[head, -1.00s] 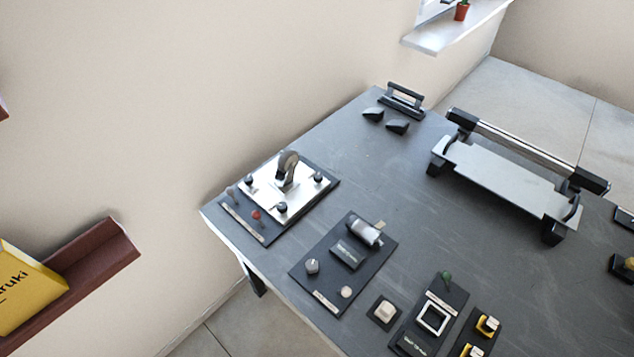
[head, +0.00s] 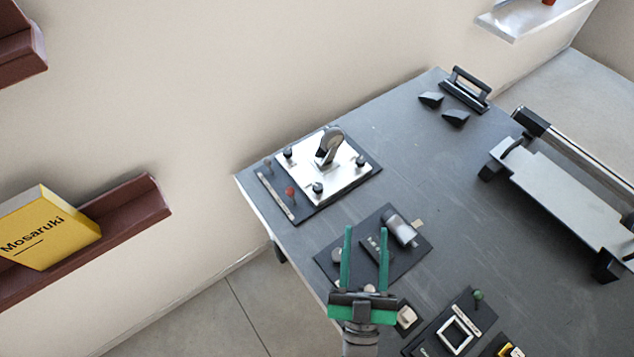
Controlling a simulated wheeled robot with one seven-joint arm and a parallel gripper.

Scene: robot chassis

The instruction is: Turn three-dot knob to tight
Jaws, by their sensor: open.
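A bright metal plate (head: 335,181) on a dark base carries small black knobs at its corners: one at the left (head: 288,153), one at the front (head: 318,187) and one at the right (head: 360,160). A dark lever (head: 328,146) stands on the plate. Dot marks are too small to see, so I cannot tell which knob has three. My gripper (head: 365,231) has two green fingers, spread apart and empty. The gripper appears apart from the plate.
The panel under my gripper also carries a grey cylinder (head: 400,230). A white-framed panel (head: 455,335) lies at the front. A long metal device (head: 560,195) stands at the right. Black wedges (head: 455,118) sit at the back. A wall shelf (head: 125,211) holds a yellow box (head: 45,228).

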